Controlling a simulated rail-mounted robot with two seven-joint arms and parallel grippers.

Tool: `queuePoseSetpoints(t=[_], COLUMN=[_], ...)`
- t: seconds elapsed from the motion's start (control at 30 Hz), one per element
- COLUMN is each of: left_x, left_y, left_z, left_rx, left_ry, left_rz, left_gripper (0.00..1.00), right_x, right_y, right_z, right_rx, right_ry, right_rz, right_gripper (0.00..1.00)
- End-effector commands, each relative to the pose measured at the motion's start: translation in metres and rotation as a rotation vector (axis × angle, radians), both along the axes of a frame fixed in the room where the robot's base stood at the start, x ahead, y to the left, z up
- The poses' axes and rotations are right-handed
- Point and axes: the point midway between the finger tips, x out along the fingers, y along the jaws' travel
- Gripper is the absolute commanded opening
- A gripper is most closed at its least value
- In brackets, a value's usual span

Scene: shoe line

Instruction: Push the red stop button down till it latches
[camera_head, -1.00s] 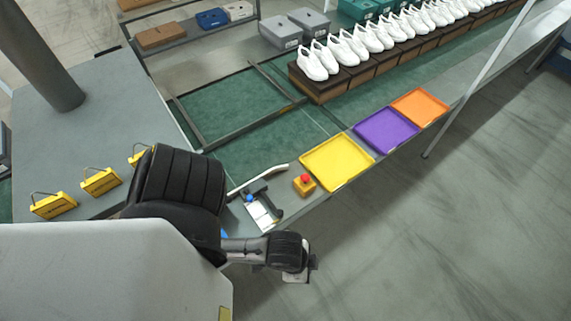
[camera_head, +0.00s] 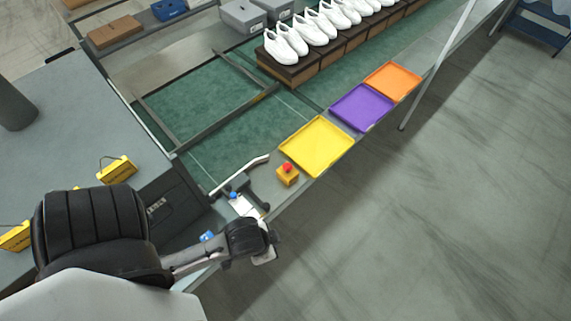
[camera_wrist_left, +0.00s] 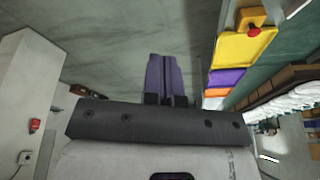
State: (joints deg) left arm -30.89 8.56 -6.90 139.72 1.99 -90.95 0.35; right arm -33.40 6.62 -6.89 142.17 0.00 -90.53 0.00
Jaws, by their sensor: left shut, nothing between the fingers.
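The red stop button (camera_head: 288,167) sits on top of a small yellow box (camera_head: 288,179) at the near edge of the line, beside the yellow tray. In the left wrist view the button (camera_wrist_left: 254,31) and its box (camera_wrist_left: 249,17) show at the upper right. My left gripper (camera_head: 268,252) is below and a little left of the button in the head view, clearly apart from it. In the left wrist view its fingers (camera_wrist_left: 165,78) are together, with nothing held, and the floor lies beyond them. My right gripper is in neither view.
A yellow tray (camera_head: 317,146), a purple tray (camera_head: 362,107) and an orange tray (camera_head: 393,80) line the edge. A curved pale handle (camera_head: 240,174) and a small device with a blue knob (camera_head: 234,195) lie left of the button. Open floor (camera_head: 430,220) is at right.

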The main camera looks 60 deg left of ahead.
Motion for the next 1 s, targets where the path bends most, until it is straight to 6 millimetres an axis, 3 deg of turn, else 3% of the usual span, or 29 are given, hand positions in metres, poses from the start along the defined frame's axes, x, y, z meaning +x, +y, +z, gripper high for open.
queuePoseSetpoints(t=[0.03, 0.17, 0.3, 0.43, 0.57, 0.7, 0.83, 1.0], left_x=[0.011, 0.051, 0.110, 0.164, 0.208, 0.238, 0.251, 0.258], left_y=[0.005, 0.029, 0.081, 0.145, 0.213, 0.275, 0.317, 0.348], left_z=[-0.027, -0.091, -0.158, -0.192, -0.200, -0.189, -0.174, -0.158], left_rx=[0.008, 0.024, 0.054, 0.071, 0.064, 0.031, -0.010, -0.052], left_ry=[0.010, 0.065, 0.147, 0.216, 0.261, 0.283, 0.287, 0.284], left_rz=[-0.015, -0.051, -0.043, 0.024, 0.128, 0.245, 0.333, 0.401], left_gripper=[0.00, 0.00, 0.00, 0.00, 0.00, 0.00, 0.00, 0.00], right_x=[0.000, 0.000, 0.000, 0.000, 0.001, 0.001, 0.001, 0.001], right_y=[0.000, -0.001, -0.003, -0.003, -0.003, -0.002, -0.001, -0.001], right_z=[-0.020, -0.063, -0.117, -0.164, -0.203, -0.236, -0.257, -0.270], right_rx=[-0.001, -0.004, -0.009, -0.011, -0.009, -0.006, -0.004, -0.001], right_ry=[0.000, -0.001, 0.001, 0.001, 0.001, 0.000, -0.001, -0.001], right_rz=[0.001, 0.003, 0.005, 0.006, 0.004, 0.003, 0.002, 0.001], right_gripper=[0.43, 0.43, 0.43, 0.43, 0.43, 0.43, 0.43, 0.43])
